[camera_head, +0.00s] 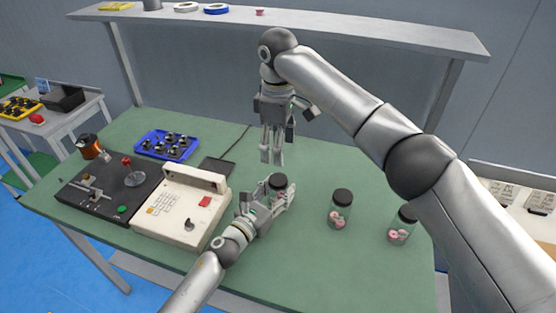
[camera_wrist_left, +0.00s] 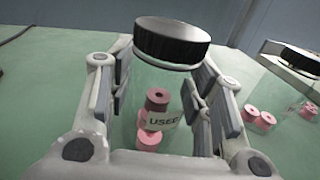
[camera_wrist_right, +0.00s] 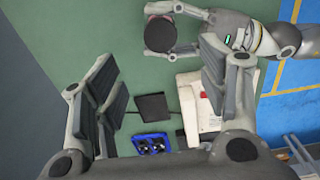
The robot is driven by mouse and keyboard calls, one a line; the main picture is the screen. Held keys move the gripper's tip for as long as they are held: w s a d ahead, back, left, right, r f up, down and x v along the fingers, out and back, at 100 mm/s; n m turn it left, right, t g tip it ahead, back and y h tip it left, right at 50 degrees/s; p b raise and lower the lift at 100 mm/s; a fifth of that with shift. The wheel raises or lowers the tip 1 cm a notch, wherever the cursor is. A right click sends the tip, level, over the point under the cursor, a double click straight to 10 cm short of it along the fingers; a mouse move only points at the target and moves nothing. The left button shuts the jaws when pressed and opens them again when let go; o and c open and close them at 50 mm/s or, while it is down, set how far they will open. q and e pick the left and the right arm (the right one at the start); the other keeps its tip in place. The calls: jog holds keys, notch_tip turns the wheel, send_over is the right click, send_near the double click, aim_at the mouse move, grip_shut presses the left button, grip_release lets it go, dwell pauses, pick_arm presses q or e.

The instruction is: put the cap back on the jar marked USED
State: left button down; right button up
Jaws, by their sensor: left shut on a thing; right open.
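The glass jar marked USED (camera_wrist_left: 162,122) stands upright on the green table, with pink and brownish spools inside. It also shows in the head view (camera_head: 277,194). A black cap (camera_wrist_left: 172,42) sits level on its mouth; how tightly it is seated I cannot tell. My left gripper (camera_head: 281,197) is shut around the jar's body, one finger on each side. My right gripper (camera_head: 271,158) is open and empty, pointing down above and behind the jar. In the right wrist view, the round cap top (camera_wrist_right: 160,34) shows beyond its fingers.
Two more black-capped jars with pink spools, a nearer one (camera_head: 340,210) and a farther one (camera_head: 402,226), stand to the right. A cream machine (camera_head: 180,205), a blue tray (camera_head: 167,145) and a dark flat pad (camera_head: 216,166) lie left. A shelf (camera_head: 300,27) runs behind.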

jog(key=shift+r, duration=0.9)
pick_arm(q)
jog(key=c, duration=0.6)
grip_release()
jog(key=v, duration=1.2)
